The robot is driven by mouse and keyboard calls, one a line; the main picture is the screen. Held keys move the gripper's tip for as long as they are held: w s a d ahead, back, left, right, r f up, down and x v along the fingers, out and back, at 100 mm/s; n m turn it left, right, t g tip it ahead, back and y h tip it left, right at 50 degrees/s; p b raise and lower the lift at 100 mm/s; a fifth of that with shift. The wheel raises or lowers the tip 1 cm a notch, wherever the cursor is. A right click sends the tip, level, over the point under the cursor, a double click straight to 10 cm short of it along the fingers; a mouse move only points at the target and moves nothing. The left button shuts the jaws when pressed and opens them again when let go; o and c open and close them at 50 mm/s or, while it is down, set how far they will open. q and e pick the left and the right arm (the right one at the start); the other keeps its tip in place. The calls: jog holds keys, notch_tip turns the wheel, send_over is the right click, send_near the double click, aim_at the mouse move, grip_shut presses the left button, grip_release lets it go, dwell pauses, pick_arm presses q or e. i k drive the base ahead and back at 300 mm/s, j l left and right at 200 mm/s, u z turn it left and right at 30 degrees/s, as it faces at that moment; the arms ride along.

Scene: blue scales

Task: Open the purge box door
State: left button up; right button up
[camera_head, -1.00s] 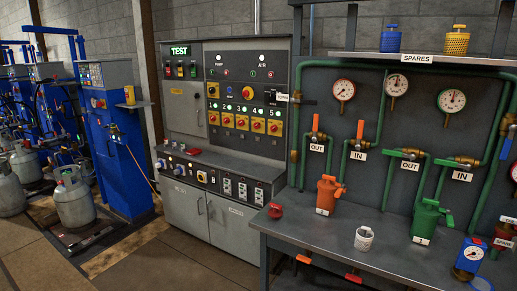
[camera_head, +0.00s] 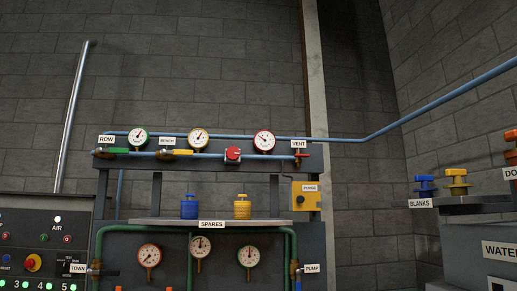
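A small yellow box (camera_head: 307,203) hangs high on the frame, just right of the spares shelf. A label (camera_head: 310,188) that seems to read PURGE is on its upper part. A small dark spot, perhaps a knob or latch, shows on its front. Its front looks closed, but it is too small to be sure. Neither of my grippers is in view.
A blanks shelf (camera_head: 465,207) stands at right.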

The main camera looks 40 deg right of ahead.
aim_at(306, 195)
jog(key=j+z, duration=0.1)
jog(key=z, duration=1.45)
jog(key=i+j+u, duration=0.45)
jog(key=i, duration=0.35)
